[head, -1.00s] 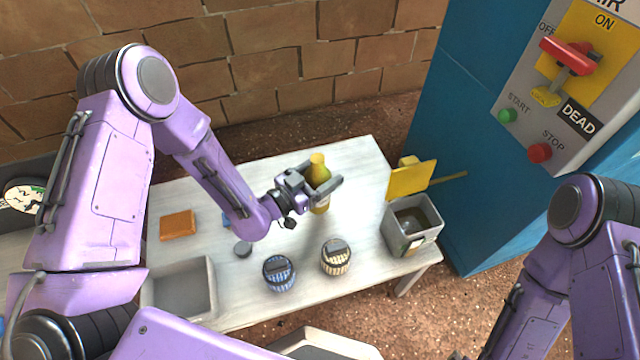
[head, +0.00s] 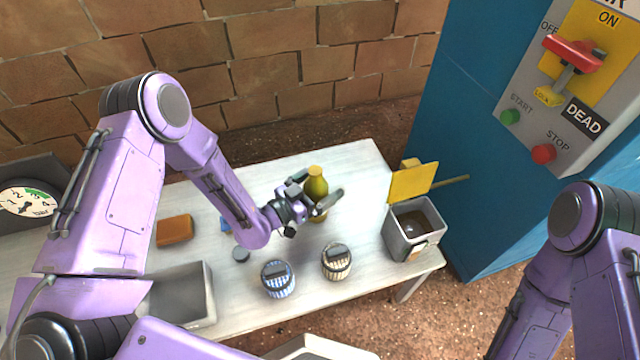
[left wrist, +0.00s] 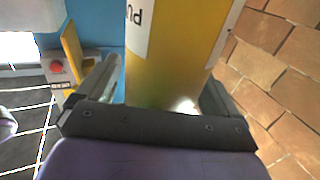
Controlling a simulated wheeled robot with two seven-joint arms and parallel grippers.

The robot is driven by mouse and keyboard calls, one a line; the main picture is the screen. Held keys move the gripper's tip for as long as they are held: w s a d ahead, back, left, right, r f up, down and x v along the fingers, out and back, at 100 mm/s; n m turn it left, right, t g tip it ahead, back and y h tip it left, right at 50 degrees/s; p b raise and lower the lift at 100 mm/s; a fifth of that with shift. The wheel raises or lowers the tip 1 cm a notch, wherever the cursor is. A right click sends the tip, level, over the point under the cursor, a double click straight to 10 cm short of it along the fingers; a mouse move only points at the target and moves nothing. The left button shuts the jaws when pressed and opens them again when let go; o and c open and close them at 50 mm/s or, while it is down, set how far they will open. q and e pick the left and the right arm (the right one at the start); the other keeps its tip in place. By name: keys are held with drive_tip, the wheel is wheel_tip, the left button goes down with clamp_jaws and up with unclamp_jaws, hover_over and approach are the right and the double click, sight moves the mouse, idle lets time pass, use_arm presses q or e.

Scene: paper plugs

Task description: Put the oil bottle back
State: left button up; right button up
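The oil bottle (head: 317,187) is yellow-green with a yellow cap. It looks upright over the back right part of the pale table (head: 352,164). My left gripper (head: 318,198) has its fingers on either side of the bottle and looks shut on it. In the left wrist view the bottle's yellow body with a white label (left wrist: 168,55) fills the space between the fingers (left wrist: 160,98). I cannot tell whether the bottle's base touches the table, as the gripper hides part of it. My right gripper is out of view; only my right arm shows.
A blue canister (head: 278,279) and a cream canister (head: 336,262) stand at the front. A grey bin (head: 414,229) with a raised yellow lid (head: 411,182) stands at right. A grey tray (head: 185,300) and an orange block (head: 174,229) are at left. A blue cabinet (head: 455,130) stands beyond the table.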

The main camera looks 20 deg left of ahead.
use_arm(q)
drive_tip(key=shift+s+a+r, duration=0.1)
drive_tip(key=shift+s+r, duration=0.05)
drive_tip(key=shift+r, duration=0.05)
drive_tip(key=p+v, duration=0.1)
drive_tip(key=v, duration=1)
drive_tip(key=shift+s+a, duration=0.25)
